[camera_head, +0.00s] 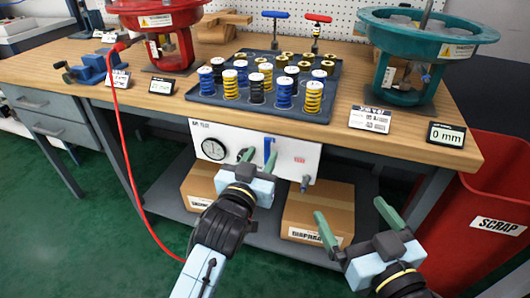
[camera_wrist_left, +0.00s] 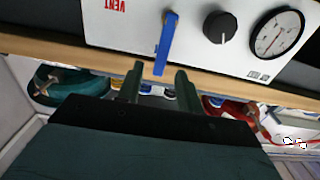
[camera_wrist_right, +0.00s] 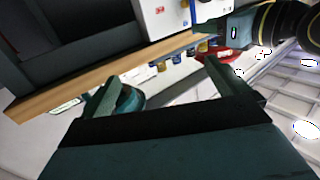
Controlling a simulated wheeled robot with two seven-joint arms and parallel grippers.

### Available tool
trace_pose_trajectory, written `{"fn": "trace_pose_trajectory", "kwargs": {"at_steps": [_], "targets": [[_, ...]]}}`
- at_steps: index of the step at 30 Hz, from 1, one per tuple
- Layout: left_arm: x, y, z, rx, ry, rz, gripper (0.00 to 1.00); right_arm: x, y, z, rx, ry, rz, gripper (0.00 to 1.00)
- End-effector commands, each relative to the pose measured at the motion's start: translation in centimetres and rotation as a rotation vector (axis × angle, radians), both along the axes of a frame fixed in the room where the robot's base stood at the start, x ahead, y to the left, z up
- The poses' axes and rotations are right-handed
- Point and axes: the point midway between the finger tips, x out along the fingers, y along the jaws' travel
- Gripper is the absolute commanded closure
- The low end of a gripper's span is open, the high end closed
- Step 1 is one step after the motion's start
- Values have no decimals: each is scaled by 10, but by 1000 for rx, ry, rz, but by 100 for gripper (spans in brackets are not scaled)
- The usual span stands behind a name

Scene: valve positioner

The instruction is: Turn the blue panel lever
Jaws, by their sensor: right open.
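The blue lever (camera_head: 267,147) is on the white panel (camera_head: 310,152) at the front of the workbench. It stands about upright in the head view, its lower part hidden by my left gripper (camera_head: 258,160). The left wrist view shows the panel upside down, with the lever (camera_wrist_left: 166,42) slightly tilted. There its free end lies between the two fingertips of my left gripper (camera_wrist_left: 158,82). I cannot tell whether they touch it. My left gripper is open. My right gripper (camera_head: 355,218) is open and empty, low in front of the bench to the right of the panel.
The panel also has a gauge (camera_head: 213,149), a black knob (camera_wrist_left: 219,27) and a small fitting (camera_head: 305,184). A tray (camera_head: 285,113) of springs stands on the bench above. Cardboard boxes (camera_head: 318,208) sit on the shelf below. A red scrap bin (camera_head: 490,195) stands right.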

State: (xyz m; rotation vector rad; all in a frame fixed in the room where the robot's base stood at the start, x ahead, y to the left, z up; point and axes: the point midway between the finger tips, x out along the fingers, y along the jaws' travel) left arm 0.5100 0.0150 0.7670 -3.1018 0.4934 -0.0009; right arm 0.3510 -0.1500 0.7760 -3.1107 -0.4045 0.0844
Motion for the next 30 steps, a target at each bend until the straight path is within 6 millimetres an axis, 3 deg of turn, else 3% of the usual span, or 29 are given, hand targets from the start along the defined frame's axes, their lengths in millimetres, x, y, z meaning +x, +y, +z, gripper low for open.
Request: {"fn": "trace_pose_trajectory", "kwargs": {"at_steps": [6,12,24,30], "targets": [[21,-7,-1,0,0,0,64,-1,6,31,60,-194,14,1],[31,-10,0,-2,1,0,64,-5,8,50,94,-303,21,1],[34,-11,0,-1,0,0,64,-6,9,57,105,-337,23,1],[34,-11,0,-1,0,0,90,-6,9,57,104,-337,23,1]]}}
